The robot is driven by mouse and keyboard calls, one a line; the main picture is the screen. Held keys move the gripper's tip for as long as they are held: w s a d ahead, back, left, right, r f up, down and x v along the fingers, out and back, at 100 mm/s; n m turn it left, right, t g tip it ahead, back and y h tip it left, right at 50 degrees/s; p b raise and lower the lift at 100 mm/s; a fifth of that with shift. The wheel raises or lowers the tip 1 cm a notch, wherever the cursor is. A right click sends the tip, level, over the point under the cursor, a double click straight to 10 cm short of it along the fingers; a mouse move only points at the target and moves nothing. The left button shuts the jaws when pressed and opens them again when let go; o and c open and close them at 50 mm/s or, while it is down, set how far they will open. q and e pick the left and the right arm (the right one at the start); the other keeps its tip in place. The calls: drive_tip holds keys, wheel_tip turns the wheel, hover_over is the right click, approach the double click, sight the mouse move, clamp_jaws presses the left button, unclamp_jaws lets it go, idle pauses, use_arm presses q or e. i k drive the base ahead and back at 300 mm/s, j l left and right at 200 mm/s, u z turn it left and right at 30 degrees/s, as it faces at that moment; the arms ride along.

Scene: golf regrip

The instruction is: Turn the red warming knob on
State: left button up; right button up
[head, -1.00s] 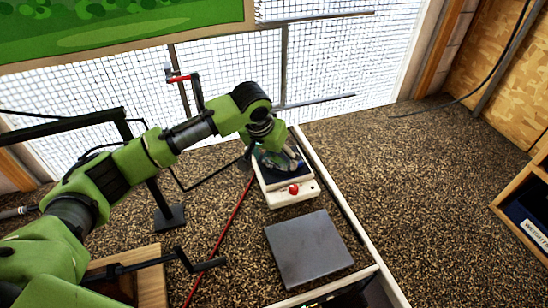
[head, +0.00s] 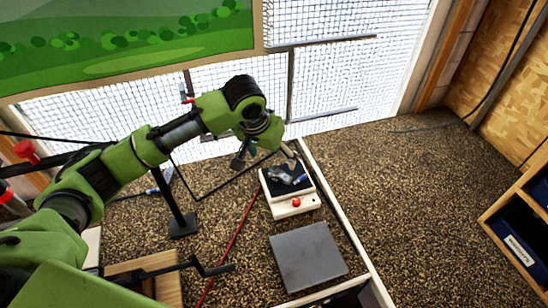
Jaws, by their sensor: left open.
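The red knob (head: 296,202) is on the front face of a small white warming unit (head: 281,212). The unit has a dark top plate, and a small shiny grey-blue item (head: 288,180) lies on it. My left gripper (head: 264,157) is open and hangs above and behind the unit, apart from the knob. The knob is in plain sight, but its exact turn is too small to read. My right gripper is not in view.
A flat grey plate (head: 308,257) lies in front of the unit. A white-edged rail (head: 343,217) runs along the right side. A black stand (head: 182,215) and a thin red line (head: 232,243) are to the left. Speckled floor (head: 410,200) is clear at right.

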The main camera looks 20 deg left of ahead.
sight(296, 201)
drive_tip(key=k+l, duration=1.25)
